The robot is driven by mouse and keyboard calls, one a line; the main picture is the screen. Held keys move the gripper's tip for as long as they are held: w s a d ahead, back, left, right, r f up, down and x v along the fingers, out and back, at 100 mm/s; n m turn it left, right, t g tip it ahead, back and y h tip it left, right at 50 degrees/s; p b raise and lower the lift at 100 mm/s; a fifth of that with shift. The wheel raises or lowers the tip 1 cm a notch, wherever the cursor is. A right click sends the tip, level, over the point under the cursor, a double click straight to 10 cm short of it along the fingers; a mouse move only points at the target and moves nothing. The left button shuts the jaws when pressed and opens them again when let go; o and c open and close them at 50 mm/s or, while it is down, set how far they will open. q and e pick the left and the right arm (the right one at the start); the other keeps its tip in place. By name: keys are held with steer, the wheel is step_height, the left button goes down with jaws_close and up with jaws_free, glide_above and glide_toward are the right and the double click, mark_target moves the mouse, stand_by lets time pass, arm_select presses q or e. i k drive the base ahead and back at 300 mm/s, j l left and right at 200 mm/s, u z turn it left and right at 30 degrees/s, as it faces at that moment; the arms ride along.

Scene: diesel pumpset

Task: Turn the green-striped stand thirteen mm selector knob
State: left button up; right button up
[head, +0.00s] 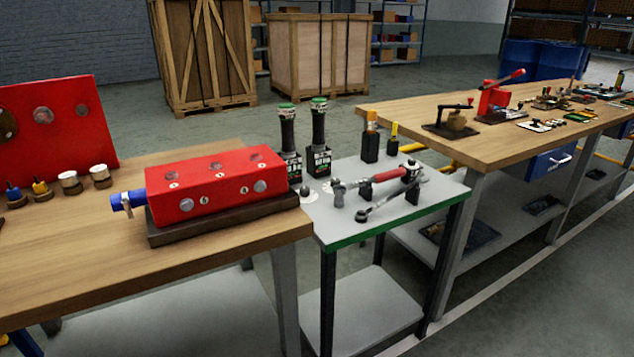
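The green-striped stand (345,243) is a small grey table with a green band along its front edge, between two wooden benches. At its left corner a small dark knob (304,190) sits on a pale round dial, close to the red block's base. The dial's markings are too small to read, so I cannot tell whether it is the thirteen mm selector or which way it points. Two black tools with green tops, a left one (289,135) and a right one (318,135), stand upright behind it. Neither of my grippers is in view.
A red-handled wrench (376,178) and a spanner (392,201) lie across the stand, right of the knob. An orange-topped holder (370,140) stands behind them. A red block (215,185) occupies the left bench (110,240). The right bench (480,148) holds several tools.

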mark_target(304, 192)
steer(key=i+l, duration=0.15)
steer(key=l, duration=0.2)
steer(key=i+l, duration=0.2)
steer(key=l, duration=0.2)
steer(key=i+l+u, duration=0.15)
steer(key=l, duration=0.15)
steer(key=l+u, duration=0.15)
steer(key=l, duration=0.15)
steer(key=i, duration=0.05)
